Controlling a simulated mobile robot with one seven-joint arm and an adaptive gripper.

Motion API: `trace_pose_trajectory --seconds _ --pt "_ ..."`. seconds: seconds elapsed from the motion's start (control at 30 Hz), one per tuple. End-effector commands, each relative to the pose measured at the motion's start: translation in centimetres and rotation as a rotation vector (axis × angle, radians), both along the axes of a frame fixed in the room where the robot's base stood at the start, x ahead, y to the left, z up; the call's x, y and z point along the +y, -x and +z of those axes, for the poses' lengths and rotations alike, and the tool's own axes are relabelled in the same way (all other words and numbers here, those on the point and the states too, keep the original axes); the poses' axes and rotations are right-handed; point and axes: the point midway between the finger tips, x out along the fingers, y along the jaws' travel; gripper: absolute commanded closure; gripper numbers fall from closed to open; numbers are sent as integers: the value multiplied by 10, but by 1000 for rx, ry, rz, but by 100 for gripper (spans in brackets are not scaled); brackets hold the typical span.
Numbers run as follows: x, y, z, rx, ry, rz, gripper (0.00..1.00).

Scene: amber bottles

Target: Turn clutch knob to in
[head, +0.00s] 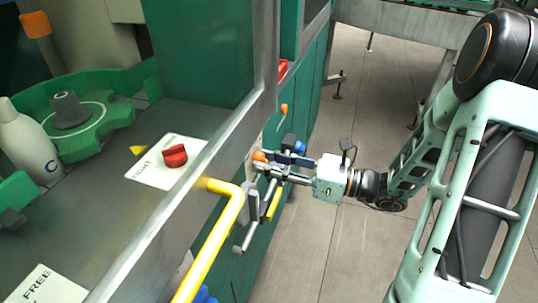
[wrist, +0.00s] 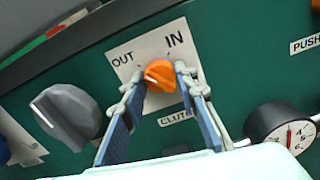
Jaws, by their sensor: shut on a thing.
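The clutch knob (wrist: 160,75) is orange and sits on a white label plate (wrist: 192,60) with OUT at its upper left, IN at its upper right and CLUTCH below. My gripper (wrist: 160,80) has its two blue-grey fingers on either side of the knob and is shut on it. The knob's pale pointer mark looks turned toward the OUT side. In the head view my gripper (head: 272,165) reaches left to the green machine front, with the orange knob (head: 260,156) at its fingertips.
A grey knob (wrist: 65,115) is left of the clutch knob, and a round gauge (wrist: 278,128) is at the lower right. The floor (head: 335,240) is clear.

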Motion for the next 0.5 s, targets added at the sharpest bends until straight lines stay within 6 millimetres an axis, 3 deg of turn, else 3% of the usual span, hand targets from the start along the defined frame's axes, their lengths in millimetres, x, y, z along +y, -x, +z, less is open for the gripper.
trace_pose_trajectory --seconds 0.07,0.5 --pt "0 0 7 60 -22 1 97" --pt "0 0 7 447 -162 -1 97"
